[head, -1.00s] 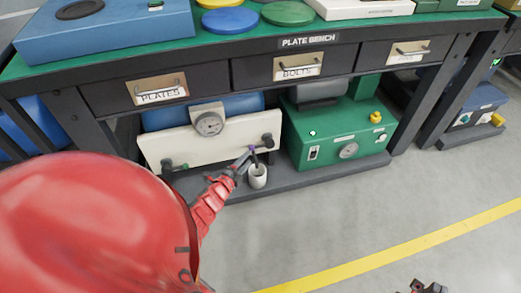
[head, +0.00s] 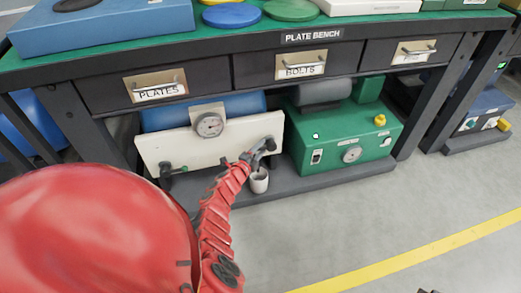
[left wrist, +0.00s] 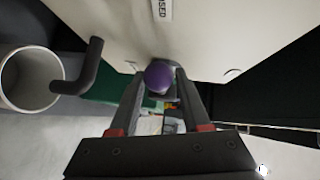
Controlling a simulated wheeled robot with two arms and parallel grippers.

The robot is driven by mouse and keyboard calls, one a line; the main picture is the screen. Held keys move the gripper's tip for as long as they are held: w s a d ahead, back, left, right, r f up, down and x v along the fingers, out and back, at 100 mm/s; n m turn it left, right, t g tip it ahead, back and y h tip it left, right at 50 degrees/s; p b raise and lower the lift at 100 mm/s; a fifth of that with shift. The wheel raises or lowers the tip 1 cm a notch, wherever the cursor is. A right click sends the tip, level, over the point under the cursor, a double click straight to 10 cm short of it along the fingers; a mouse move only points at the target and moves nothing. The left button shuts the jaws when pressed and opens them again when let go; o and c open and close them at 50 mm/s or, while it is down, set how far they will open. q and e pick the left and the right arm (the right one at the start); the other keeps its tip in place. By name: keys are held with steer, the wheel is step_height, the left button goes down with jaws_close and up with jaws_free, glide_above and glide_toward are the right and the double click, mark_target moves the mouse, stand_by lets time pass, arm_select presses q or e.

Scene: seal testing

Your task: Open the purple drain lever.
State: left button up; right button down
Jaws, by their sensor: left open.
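The purple drain lever's round knob (left wrist: 159,77) shows in the left wrist view between the two fingers of my left gripper (left wrist: 163,85). The fingers are open on either side; I cannot tell whether either touches it. In the head view my left gripper (head: 262,150) is at the right end of the white panel (head: 160,149), and it hides the lever. A label (left wrist: 162,9) reading "OSED", partly cut off, is on the panel. My right gripper cannot be made out.
A pale cup (head: 259,180) stands on the lower shelf below my gripper, under a dark spout (left wrist: 83,75). A green box (head: 340,135) stands close to the right. A round gauge (head: 209,125) is on the panel's upper part. The bench drawers overhang above.

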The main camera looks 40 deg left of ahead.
arm_select(q)
jaws_close()
stand_by(1.3)
